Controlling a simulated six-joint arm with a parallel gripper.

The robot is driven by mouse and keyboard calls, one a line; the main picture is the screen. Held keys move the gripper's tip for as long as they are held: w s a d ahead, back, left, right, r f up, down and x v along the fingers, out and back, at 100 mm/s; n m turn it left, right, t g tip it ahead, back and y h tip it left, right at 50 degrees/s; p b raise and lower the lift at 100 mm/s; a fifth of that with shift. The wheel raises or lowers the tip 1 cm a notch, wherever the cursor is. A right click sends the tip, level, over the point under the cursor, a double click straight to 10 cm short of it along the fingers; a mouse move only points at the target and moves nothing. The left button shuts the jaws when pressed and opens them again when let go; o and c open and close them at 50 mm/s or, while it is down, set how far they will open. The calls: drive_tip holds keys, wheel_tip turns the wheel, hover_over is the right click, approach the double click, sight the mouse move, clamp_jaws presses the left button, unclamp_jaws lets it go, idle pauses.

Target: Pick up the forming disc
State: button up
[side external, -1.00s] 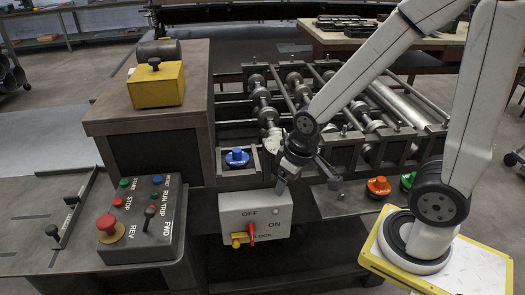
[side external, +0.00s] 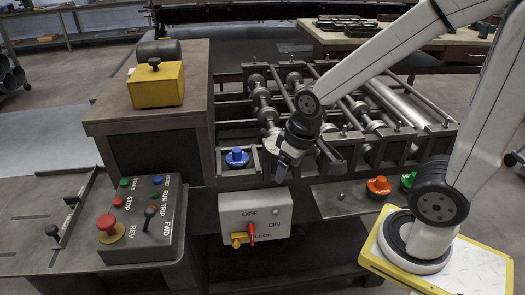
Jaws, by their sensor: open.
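Several coloured discs with knob tops could be the forming disc; I cannot tell which one is meant. A blue disc (side external: 237,157) sits in a metal bracket at the front of the machine. An orange disc (side external: 379,187) and a green disc (side external: 408,181) sit on the shelf to the right. My gripper (side external: 308,172) is open and empty, its jaws spread and pointing down. It hangs between the blue and orange discs, above and right of the switch box, apart from all three discs.
The grey switch box (side external: 255,214) with a red lever is below my gripper. The roller machine (side external: 345,110) is behind it. A control panel (side external: 143,222) and a yellow block (side external: 156,86) are at left. The metal shelf (side external: 340,199) has bare room left of the orange disc.

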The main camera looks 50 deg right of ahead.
drive_tip(key=r, duration=0.1)
drive_tip(key=m+g+y, duration=0.2)
drive_tip(key=m+g, duration=0.1)
drive_tip(key=m, duration=1.1)
hover_over(237, 150)
drive_tip(key=d, duration=0.1)
drive_tip(key=shift+n, duration=0.3)
wheel_tip(237, 150, down, 6)
drive_tip(key=shift+w+r, duration=0.15)
drive_tip(key=shift+r, duration=0.05)
drive_tip(key=shift+a+f, duration=0.2)
drive_tip(key=shift+f, duration=1.1)
drive_tip(key=shift+a+f, duration=0.15)
drive_tip(key=shift+f, duration=1.1)
drive_tip(key=shift+a+f, duration=0.2)
drive_tip(key=shift+f, duration=1.1)
clamp_jaws()
